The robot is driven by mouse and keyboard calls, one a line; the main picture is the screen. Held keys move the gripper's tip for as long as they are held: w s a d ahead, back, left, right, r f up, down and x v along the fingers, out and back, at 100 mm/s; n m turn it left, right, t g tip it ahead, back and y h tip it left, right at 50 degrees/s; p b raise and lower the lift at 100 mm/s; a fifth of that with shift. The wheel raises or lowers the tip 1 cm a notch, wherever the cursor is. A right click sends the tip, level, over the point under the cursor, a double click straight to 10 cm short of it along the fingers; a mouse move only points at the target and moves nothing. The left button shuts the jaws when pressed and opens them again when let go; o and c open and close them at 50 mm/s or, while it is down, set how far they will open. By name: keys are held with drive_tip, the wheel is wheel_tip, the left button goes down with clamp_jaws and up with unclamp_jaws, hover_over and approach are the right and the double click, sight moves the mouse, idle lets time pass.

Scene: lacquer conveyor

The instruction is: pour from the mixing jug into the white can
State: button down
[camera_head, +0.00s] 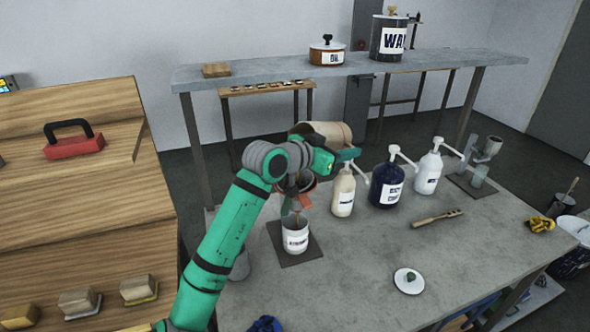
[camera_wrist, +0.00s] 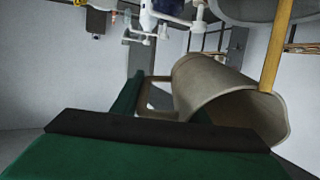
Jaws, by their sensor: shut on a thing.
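The mixing jug (camera_head: 330,133) is a tan cylinder, tipped onto its side above the table. In the wrist view the jug (camera_wrist: 215,85) lies tilted, with its open mouth towards the lower right. My gripper (camera_head: 345,156) is shut on its handle, which shows in the wrist view between the green fingers (camera_wrist: 160,100). The white can (camera_head: 296,238), labelled, stands upright on a dark square mat (camera_head: 308,254) below my wrist. A thin brown streak stands over the can's mouth; I cannot tell if it is liquid or a stick. My wrist partly hides the jug.
Three pump bottles, cream (camera_head: 343,192), dark blue (camera_head: 386,186) and white (camera_head: 428,174), stand close to the jug's right. A white lid (camera_head: 408,281) and a wooden tool (camera_head: 437,217) lie on the table (camera_head: 350,285). A raised shelf (camera_head: 270,70) runs behind.

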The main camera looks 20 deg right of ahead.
drive_tip(key=shift+s+a+r+b, duration=0.1)
drive_tip(key=shift+a+r+b, duration=0.15)
drive_tip(key=shift+r, duration=0.25)
idle(0.4)
drive_tip(key=d+f+g+y+p, duration=0.1)
drive_tip(key=f+g+y+p, duration=0.1)
drive_tip(key=f+y, duration=0.4)
drive_tip(key=w+d+f+g+y+p, duration=0.1)
drive_tip(key=d+f+g+y+p, duration=0.1)
drive_tip(key=f+y, duration=0.5)
drive_tip(key=shift+w+d+f+g+y, duration=0.3)
drive_tip(key=shift+f+g, duration=0.6)
drive_tip(key=shift+f, duration=0.3)
drive_tip(key=shift+w+f, duration=0.1)
idle(0.8)
